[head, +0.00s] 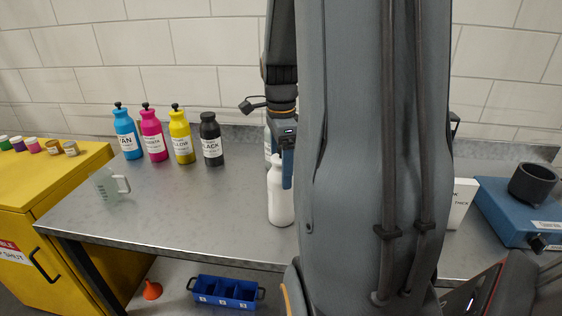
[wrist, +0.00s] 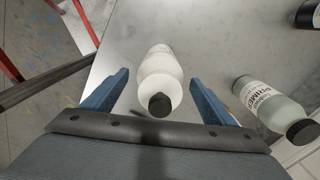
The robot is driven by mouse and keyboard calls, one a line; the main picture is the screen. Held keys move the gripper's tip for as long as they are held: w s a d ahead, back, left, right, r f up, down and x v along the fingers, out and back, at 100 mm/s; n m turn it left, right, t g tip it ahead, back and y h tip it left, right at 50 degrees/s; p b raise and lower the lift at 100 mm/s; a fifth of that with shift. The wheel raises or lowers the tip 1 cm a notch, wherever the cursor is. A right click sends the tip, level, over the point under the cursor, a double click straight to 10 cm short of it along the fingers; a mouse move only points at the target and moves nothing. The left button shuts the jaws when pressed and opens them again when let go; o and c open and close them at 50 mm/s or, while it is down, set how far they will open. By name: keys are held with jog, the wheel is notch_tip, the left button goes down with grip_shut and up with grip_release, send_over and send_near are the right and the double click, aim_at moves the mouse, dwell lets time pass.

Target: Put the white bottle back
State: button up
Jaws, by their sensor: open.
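The white bottle (head: 280,196) stands upright on the metal bench in the head view, partly hidden behind my arm. In the wrist view the white bottle (wrist: 160,76), with a dark cap, sits between the two blue fingers of my gripper (wrist: 161,98). The fingers are spread with a gap on each side of the bottle. In the head view one blue finger of my gripper (head: 287,168) shows beside the bottle; the other is hidden.
A primer bottle (wrist: 270,108) stands close on the right in the wrist view. Cyan (head: 126,135), magenta (head: 152,136), yellow (head: 181,138) and black (head: 211,142) bottles stand near the wall. A clear jug (head: 107,186) is at left, a blue device (head: 520,212) at right.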

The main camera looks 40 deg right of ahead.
notch_tip(320, 180, up, 12)
jog(key=b, duration=0.3)
jog(key=shift+r, duration=0.1)
jog(key=s+a+f+n+t, duration=0.1)
jog(key=s+a+f+n, duration=0.1)
jog(key=a+f+n, duration=1.8)
jog(key=a+n, duration=0.3)
jog(key=a, duration=0.1)
jog(key=shift+s+a+t, duration=0.15)
jog(key=shift+s+t, duration=0.15)
jog(key=shift+f, duration=0.15)
jog(key=shift+f+b, duration=0.9)
jog(key=shift+b, duration=0.05)
